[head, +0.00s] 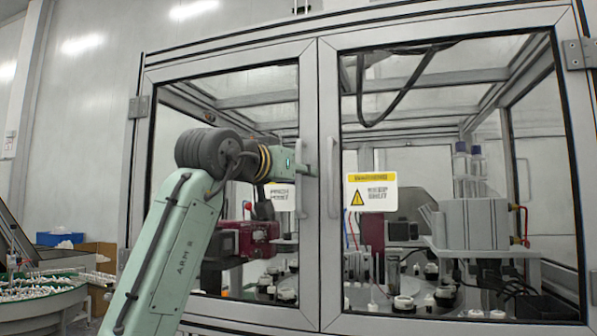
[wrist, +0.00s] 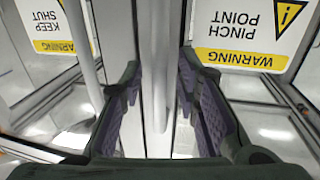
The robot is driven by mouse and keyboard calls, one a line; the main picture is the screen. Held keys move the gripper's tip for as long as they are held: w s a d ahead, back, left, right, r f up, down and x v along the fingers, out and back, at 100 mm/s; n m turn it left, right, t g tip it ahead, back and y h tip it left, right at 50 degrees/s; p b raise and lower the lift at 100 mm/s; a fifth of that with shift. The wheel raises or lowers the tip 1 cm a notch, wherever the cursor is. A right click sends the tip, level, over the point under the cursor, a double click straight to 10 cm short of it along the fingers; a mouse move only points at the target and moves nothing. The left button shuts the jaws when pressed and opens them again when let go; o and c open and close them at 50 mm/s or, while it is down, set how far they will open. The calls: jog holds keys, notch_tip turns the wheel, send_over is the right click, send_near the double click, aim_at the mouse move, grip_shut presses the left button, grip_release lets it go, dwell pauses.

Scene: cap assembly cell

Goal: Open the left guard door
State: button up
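The left guard door (head: 308,90) is a glazed panel in a grey metal frame. It stands closed, level with the right door (head: 328,90). My gripper (head: 303,170) is at the left door's inner edge, at handle height, in the head view. In the wrist view, which is upside down, my gripper (wrist: 160,66) is open. Its two dark fingers with purple pads stand either side of the left door's vertical bar handle (wrist: 159,80), with gaps on both sides.
The right door's bar handle (head: 333,180) is close beside my gripper; it also shows in the wrist view (wrist: 82,45). A pinch-point sign (wrist: 240,32) is on the left door. A round table of white parts (head: 40,290) stands far left.

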grip_shut()
dwell(0.7)
